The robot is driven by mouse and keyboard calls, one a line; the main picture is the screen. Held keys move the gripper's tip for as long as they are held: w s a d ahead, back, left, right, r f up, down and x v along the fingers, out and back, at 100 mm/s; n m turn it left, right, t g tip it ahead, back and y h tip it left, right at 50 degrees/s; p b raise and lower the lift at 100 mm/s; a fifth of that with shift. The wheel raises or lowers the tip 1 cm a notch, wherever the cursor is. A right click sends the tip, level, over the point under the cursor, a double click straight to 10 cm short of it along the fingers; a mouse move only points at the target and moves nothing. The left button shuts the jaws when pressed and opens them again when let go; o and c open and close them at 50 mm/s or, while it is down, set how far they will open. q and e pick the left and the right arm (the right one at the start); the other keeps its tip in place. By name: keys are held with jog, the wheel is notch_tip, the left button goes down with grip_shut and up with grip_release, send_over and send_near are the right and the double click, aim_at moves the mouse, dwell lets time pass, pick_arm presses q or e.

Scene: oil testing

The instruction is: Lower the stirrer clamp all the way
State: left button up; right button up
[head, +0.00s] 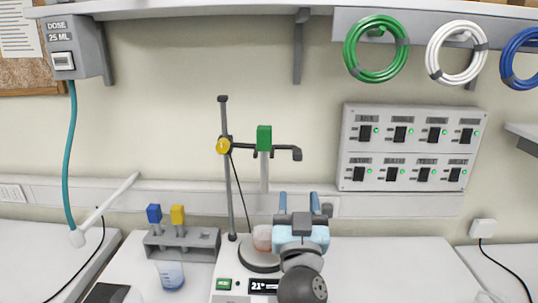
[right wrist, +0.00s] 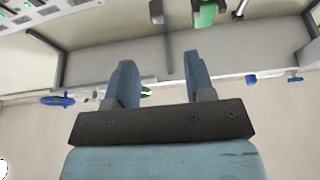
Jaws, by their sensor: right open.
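The stirrer clamp (head: 275,147) sits high on an upright metal rod (head: 228,185). It has a yellow knob (head: 223,146) at the rod, a green stirrer head (head: 264,138) and a dark handle end at the right. A pale shaft hangs from the head, its lower end above a beaker (head: 262,238) of pinkish contents on the round plate (head: 259,262). My right gripper (head: 299,202) is open and empty, fingers up, below and right of the clamp, apart from it. The right wrist view shows the open fingers (right wrist: 162,82) and the green head (right wrist: 205,12). My left gripper is out of view.
A rack (head: 183,243) with a blue and a yellow piece stands left of the stand, by a small beaker (head: 170,275) of bluish liquid. A switch panel (head: 411,148) is on the wall at right. The bench (head: 400,270) right of my arm is clear.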

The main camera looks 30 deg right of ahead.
aim_at(298, 155)
jog(key=p+x, duration=0.1)
jog(key=x, duration=0.3)
jog(key=p+x, duration=0.2)
jog(key=x, duration=0.2)
jog(key=p+x, duration=0.2)
jog(key=x, duration=0.2)
jog(key=shift+d+r, duration=0.3)
jog(key=shift+r, duration=0.1)
jog(key=shift+w+d+p, duration=0.2)
jog(key=shift+w+p, duration=0.1)
jog(key=shift+w, duration=0.1)
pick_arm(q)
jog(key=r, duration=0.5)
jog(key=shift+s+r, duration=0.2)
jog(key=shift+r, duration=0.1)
